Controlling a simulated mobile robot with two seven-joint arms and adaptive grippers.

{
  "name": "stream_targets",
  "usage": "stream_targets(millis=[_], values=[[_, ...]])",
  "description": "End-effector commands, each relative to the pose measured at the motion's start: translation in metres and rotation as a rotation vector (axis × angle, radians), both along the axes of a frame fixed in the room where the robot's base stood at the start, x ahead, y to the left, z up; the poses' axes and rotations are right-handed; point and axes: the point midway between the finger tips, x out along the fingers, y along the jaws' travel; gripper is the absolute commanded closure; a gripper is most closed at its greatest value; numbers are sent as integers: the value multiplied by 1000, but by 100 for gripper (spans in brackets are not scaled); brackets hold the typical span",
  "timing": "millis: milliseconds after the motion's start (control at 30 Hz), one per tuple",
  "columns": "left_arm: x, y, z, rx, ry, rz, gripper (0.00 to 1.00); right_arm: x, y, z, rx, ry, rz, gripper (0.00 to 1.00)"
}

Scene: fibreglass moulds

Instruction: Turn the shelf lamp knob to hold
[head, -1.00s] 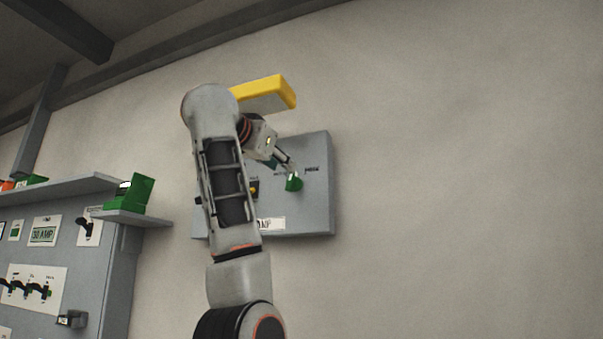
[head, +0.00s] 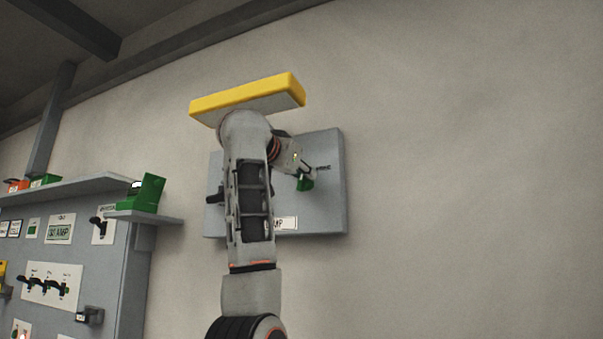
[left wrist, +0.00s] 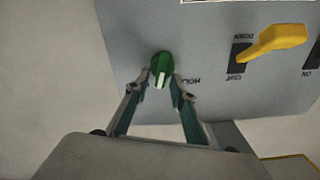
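The green knob (head: 305,184) sits on the grey wall box (head: 325,215), at the tip of my left gripper (head: 302,175). In the left wrist view the knob (left wrist: 161,65) has a white pointer mark facing down in the picture, toward the gripper. The fingers of my left gripper (left wrist: 162,82) stand on both sides of it, about a knob's width apart, and appear closed on it. A HOLD label (left wrist: 196,80) shows upside down right of the knob, partly hidden by a finger. My right gripper is not in view.
A yellow-edged slab (head: 250,96) juts out above the box. A yellow lever (left wrist: 275,42) is near the knob, with labels around it. At left, a grey switch panel (head: 110,270) carries a shelf with a green block (head: 148,192). The wall at right is bare.

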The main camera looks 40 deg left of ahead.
Motion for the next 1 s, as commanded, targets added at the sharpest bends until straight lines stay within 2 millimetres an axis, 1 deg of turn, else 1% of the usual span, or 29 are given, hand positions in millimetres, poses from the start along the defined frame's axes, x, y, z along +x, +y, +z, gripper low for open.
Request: stream_targets(millis=[267, 433, 667, 1000], values=[[0, 0, 0, -31, -10, -3, 97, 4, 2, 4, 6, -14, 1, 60], [-1, 1, 0, -108, -36, -4, 97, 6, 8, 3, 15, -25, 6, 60], [-2, 3, -1, -287, -92, -5, 97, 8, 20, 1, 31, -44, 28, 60], [-3, 9, -1, -594, -189, -4, 97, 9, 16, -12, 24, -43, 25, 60]])
